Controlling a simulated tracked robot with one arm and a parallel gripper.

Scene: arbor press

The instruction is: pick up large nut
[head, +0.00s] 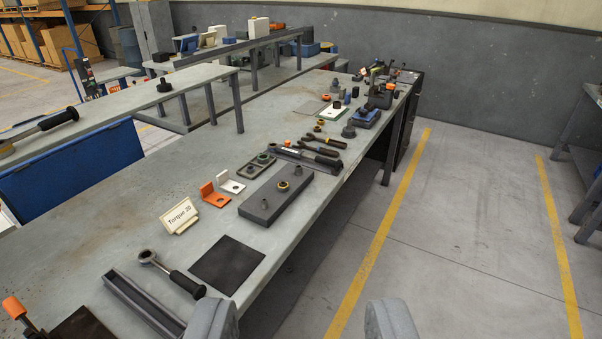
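My gripper (301,318) shows at the bottom edge as two grey fingers set wide apart, with nothing between them. It is over the bench's front edge and the floor, well short of the parts. A dark grey block (262,208) on the bench carries a small brass-coloured ring or nut (283,186) and dark round pieces beside it. A grey flanged piece (348,132) stands farther back. A dark nut-like piece (164,86) sits on the left bench. I cannot tell which of these is the large nut.
The long workbench (120,215) holds a "Torque 20" sign (179,216), orange and white brackets, a black mat (227,264), a ratchet wrench (170,273), a grey channel tray (140,303) and pliers. Clear floor (450,250) with yellow lines lies to the right.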

